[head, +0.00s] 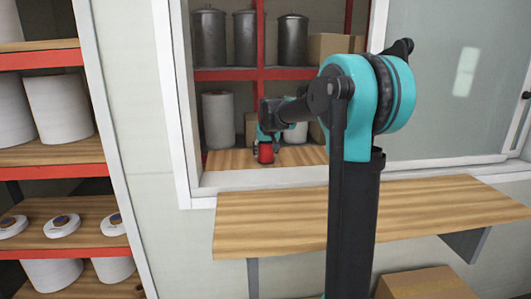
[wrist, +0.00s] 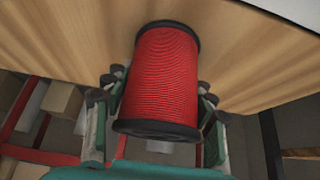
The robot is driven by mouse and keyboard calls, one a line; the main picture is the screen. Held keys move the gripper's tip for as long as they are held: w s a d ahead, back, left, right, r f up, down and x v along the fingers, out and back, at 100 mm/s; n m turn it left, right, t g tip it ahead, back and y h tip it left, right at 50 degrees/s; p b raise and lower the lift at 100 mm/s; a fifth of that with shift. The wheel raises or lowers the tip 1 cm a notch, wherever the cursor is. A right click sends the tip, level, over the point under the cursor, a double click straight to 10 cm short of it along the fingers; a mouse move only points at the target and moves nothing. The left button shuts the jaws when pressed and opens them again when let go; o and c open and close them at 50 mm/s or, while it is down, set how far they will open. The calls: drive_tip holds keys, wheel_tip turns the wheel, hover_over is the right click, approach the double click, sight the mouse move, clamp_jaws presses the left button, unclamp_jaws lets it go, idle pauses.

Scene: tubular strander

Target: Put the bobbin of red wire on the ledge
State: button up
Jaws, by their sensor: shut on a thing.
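The bobbin of red wire (wrist: 162,80) has black end flanges and fills the middle of the wrist view. My gripper (wrist: 160,110) is shut on it, with a finger on each side. In the head view the bobbin (head: 265,152) is small and red below my gripper (head: 265,138), inside the window opening over a wooden surface (head: 306,155). This surface also shows behind the bobbin in the wrist view (wrist: 85,40). I cannot tell whether the bobbin touches it. A wooden ledge (head: 290,225) juts out below the window, clear on top.
The white window frame (head: 182,110) borders the opening at the left. Behind it stand red shelves with grey canisters (head: 245,38), a white spool (head: 217,120) and boxes (head: 333,46). A rack of white spools (head: 58,105) is at the far left. A cardboard box (head: 420,284) sits below the ledge.

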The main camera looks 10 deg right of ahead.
drive_tip(key=o, duration=1.5)
drive_tip(key=shift+c, duration=0.2)
drive_tip(key=v, duration=1.2)
drive_tip(key=shift+r, duration=0.1)
